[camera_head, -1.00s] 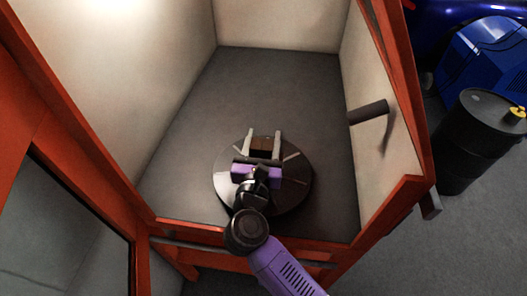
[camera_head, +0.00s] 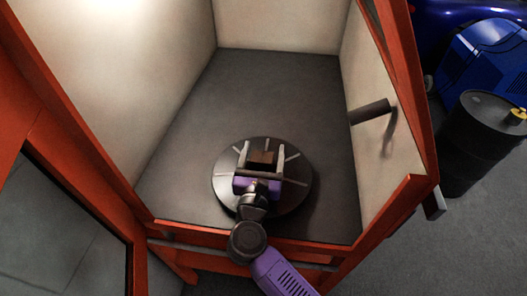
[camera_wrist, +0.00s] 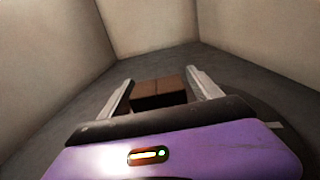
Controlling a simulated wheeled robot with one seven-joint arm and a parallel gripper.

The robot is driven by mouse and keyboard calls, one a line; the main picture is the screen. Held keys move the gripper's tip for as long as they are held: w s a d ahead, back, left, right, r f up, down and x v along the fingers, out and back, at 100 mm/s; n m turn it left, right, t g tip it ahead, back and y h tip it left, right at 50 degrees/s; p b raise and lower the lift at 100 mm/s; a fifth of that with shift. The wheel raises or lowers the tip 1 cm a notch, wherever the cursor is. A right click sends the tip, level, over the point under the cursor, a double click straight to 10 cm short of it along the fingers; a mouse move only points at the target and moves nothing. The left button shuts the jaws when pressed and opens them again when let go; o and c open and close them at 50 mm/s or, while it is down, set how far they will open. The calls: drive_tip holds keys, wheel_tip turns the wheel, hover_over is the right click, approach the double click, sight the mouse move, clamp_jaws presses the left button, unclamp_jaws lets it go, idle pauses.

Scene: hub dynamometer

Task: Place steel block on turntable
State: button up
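The steel block (camera_head: 263,158) is a dark brown box resting on the round dark turntable (camera_head: 297,196). My gripper (camera_head: 262,150) is over the turntable, with its pale fingers open on either side of the block. In the wrist view the block (camera_wrist: 158,93) sits between the two spread finger tips (camera_wrist: 160,85), with a gap visible at each side. The near part of the turntable is hidden by my purple gripper body and arm.
The turntable stands on the grey floor of an orange-framed cabinet (camera_head: 405,200) with pale walls. A dark handle-like cylinder (camera_head: 370,111) sticks out from the right wall. The cabinet floor (camera_head: 270,85) behind the turntable is clear. A black drum (camera_head: 480,145) stands outside at right.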

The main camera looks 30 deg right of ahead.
drive_tip(key=shift+r, duration=0.25)
drive_tip(key=v, duration=1.2)
drive_tip(key=shift+f, duration=0.1)
drive_tip(key=shift+s+d, duration=0.1)
drive_tip(key=s+d+r+n+t+y, duration=0.2)
drive_tip(key=s+d+n+t, duration=0.1)
drive_tip(key=s+n, duration=0.65)
drive_tip(key=s+d+r+n+t+y, duration=0.25)
drive_tip(key=s+n, duration=0.45)
drive_tip(key=n, duration=0.5)
drive_tip(key=s+f+n+g+y, duration=0.3)
drive_tip(key=s+n+g+y, duration=0.2)
drive_tip(key=s+n, duration=0.8)
drive_tip(key=n, duration=0.8)
drive_tip(key=shift+s+f+g, duration=0.25)
drive_tip(key=shift+s+g, duration=0.1)
